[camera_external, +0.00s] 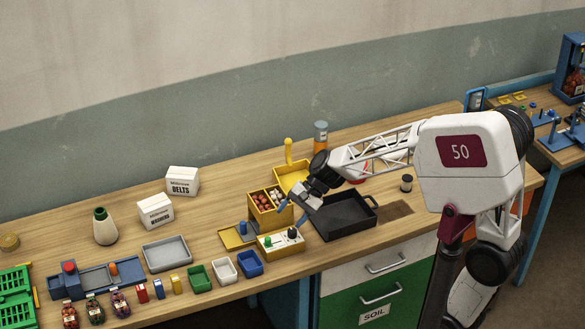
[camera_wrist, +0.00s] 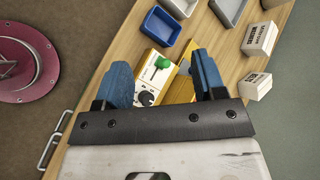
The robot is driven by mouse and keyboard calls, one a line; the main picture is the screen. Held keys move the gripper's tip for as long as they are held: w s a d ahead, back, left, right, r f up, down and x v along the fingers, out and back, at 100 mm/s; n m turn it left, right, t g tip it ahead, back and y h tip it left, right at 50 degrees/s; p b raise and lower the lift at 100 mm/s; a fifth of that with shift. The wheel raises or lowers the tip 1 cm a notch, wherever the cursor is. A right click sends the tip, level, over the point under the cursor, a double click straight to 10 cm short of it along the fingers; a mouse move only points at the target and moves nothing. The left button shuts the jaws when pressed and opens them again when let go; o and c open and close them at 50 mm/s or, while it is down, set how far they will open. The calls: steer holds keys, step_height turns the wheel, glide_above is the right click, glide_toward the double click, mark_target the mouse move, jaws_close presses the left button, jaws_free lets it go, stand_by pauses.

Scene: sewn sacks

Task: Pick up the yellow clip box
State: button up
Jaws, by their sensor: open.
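A small yellow box (camera_external: 176,284) stands upright near the table's front edge, beside a small blue box (camera_external: 159,289) and a small red box (camera_external: 142,293). It best fits the clip box, though no label is readable. I cannot make it out in the wrist view. My gripper (camera_external: 291,213) is open, with blue fingers, well to the right of that box. It hangs above a yellow-and-white box with knobs (camera_external: 281,243). In the wrist view this knob box (camera_wrist: 158,65) shows between and beyond my fingers (camera_wrist: 162,66). Nothing is held.
A yellow divided box (camera_external: 261,217) with red and white contents and a black tray (camera_external: 346,228) lie close to my gripper. Green, white and blue bins (camera_external: 250,270), a grey tray (camera_external: 167,260) and white cartons (camera_external: 156,213) stand to the left. Some bare wood lies behind them.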

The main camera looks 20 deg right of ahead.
steer(key=w+a+f+m+y, duration=0.2)
steer(key=a+f+m, duration=0.1)
steer(key=a, duration=0.5)
steer(key=w+a+f+m+y, duration=0.1)
steer(key=w+a+f+m, duration=0.15)
steer(key=a, duration=0.65)
steer(key=m+y, duration=0.2)
steer(key=m, duration=0.3)
glide_toward(175, 277)
steer(key=x, duration=0.2)
steer(key=shift+s+a+f, duration=0.15)
steer(key=shift+a+f, duration=0.05)
steer(key=shift+f, duration=0.15)
steer(key=shift+a+h, duration=0.1)
steer(key=shift+h, duration=0.2)
steer(key=shift+x, duration=1.2)
steer(key=shift+a, duration=0.1)
steer(key=shift+x, duration=2.5)
